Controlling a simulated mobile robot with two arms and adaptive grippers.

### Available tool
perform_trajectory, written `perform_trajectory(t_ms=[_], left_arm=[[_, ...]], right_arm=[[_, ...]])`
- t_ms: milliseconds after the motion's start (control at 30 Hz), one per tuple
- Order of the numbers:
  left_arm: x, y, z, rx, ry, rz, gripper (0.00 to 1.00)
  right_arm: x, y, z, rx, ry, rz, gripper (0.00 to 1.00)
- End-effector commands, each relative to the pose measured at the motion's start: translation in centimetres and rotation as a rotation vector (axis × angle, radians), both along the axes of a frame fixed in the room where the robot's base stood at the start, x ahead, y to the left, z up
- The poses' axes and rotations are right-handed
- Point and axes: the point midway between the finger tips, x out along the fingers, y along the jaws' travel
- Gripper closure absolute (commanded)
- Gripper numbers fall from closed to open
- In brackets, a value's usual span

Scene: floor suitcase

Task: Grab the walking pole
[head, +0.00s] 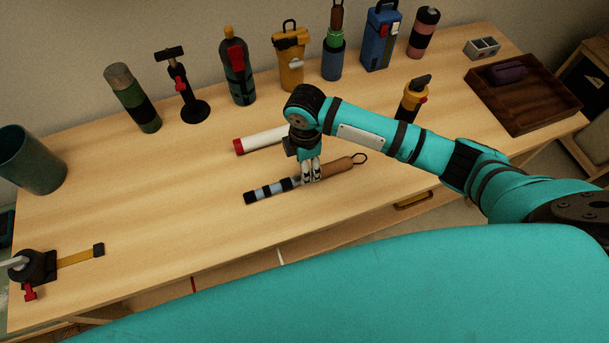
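The walking pole, by its look, is the short collapsed stick (268,191) with a black, grey and pale blue striped shaft. It has a brown handle (338,168) ending in a dark loop, and lies on the wooden table in the head view. My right gripper (312,178) points down over its middle, where handle and shaft meet. Its fingers overlap the pole and hide that part. Whether they are closed on it or only around it cannot be told. The pole appears to rest on the table. My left gripper is not in view.
A white cylinder with a red end (258,140) lies just behind the gripper. Several bottles and tools, including a blue box-shaped container (380,38), stand along the back of the table (150,200). A brown tray (545,110) is at right. The left-centre of the table is clear.

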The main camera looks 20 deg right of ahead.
Motion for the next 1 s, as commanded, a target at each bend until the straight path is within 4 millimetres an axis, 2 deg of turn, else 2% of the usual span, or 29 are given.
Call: perform_trajectory(t_ms=[167, 300, 600, 1000], left_arm=[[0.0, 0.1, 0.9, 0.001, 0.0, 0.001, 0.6], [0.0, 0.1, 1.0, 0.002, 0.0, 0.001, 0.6], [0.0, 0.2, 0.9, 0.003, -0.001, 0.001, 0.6], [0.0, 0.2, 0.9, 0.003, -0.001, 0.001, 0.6]], right_arm=[[-0.1, 0.2, -2.5, 0.0, 0.005, 0.0, 0.47], [-0.1, 0.1, -4.3, -0.001, 0.003, -0.001, 0.47], [-0.1, 0.1, -4.8, 0.0, 0.0, 0.001, 0.48], [-0.1, 0.1, -4.8, 0.0, 0.0, 0.0, 1.0]])
